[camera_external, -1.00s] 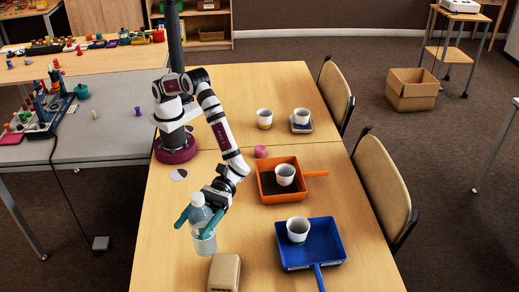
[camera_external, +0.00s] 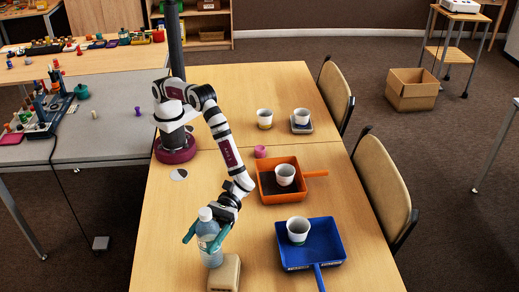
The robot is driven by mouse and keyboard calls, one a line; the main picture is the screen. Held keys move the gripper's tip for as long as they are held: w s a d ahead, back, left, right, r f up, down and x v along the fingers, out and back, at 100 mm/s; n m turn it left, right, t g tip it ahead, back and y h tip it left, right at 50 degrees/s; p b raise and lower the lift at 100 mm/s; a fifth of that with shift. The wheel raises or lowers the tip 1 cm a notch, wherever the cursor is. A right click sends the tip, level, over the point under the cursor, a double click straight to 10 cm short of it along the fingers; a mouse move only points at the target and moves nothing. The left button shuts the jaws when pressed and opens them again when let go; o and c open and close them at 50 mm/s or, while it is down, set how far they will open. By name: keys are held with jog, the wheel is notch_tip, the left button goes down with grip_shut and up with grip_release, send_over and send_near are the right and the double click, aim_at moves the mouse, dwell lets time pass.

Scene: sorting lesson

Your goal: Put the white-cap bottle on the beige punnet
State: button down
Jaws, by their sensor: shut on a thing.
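The white-cap bottle (camera_external: 208,240) is clear with a pale blue tint and stands upright between the teal fingers of my gripper (camera_external: 207,234). My gripper is shut on it. The beige punnet (camera_external: 226,274) lies on the table near the front edge. The bottle's lower end overlaps the punnet's upper left part in the picture. I cannot tell whether the bottle touches the punnet or hangs above it.
A blue dustpan (camera_external: 328,245) with a white cup (camera_external: 298,230) is right of the punnet. An orange dustpan (camera_external: 291,199) holds another cup (camera_external: 285,175). A pink piece (camera_external: 261,152) and two more cups stand farther back. The table left of the punnet is clear.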

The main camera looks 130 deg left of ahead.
jog(key=shift+c, duration=1.2)
grip_release()
jog(key=shift+s+f, duration=0.1)
jog(key=shift+f, duration=0.3)
jog(key=shift+o, duration=1.2)
jog(key=shift+r, duration=0.1)
jog(key=shift+r, duration=0.15)
